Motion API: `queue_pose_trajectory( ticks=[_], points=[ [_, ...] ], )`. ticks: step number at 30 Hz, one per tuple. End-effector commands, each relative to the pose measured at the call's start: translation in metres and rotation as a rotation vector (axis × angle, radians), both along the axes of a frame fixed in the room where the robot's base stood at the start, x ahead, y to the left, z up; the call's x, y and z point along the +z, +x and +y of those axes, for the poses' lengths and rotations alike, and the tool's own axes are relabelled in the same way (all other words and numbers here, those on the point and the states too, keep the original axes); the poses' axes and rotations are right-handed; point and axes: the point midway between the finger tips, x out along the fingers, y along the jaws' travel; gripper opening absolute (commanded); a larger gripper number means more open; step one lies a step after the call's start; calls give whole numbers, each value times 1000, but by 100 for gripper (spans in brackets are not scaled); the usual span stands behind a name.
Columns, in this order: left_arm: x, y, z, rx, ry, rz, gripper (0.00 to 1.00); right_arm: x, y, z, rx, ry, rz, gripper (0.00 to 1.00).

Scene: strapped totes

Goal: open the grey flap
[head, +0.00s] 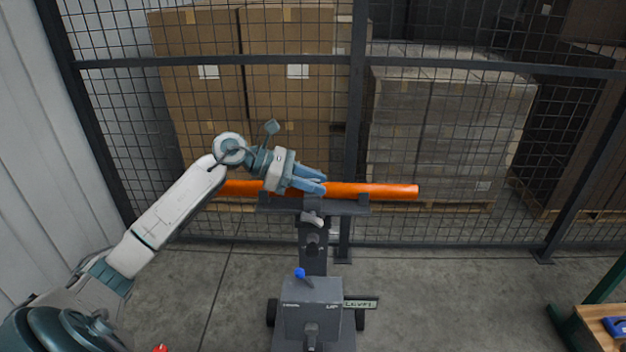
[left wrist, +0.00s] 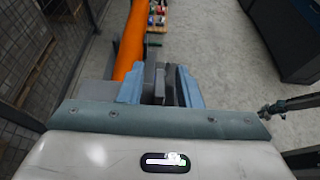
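I cannot make out a piece that is clearly the grey flap. A dark grey stand (head: 313,258) carries an orange tube (head: 375,191) lying across its top cradle. A small light grey piece (head: 313,218) sits just under the cradle. My left gripper (head: 318,181) is over the tube, above the cradle, with its two blue fingers apart. In the left wrist view, the fingers (left wrist: 162,88) stand apart with grey parts between them, and the orange tube (left wrist: 130,45) runs beyond them on the left. I cannot tell whether the fingers touch anything. My right gripper is not in view.
A wire mesh fence (head: 356,130) stands close behind the stand, with stacked cartons (head: 290,60) beyond. A wooden-topped bench (head: 590,322) is at lower right. The floor between is clear.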

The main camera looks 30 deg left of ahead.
Motion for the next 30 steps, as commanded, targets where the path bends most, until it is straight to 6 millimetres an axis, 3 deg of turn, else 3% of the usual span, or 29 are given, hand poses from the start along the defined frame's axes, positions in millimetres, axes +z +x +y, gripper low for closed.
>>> queue_pose_trajectory(
  ticks=[2, 7, 8, 20, 30],
  points=[
    [0, 0, 0, 0, 0, 0, 31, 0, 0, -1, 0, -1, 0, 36],
    [0, 0, 0, 0, 0, 0, 1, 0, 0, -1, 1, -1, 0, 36],
    [0, 0, 0, 0, 0, 0, 0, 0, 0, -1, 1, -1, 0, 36],
    [2, 1, 1, 1, -14, 20, 0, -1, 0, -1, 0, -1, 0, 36],
    [19, 9, 5, 1, -118, 182, 0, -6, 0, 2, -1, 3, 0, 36]
  ],
)
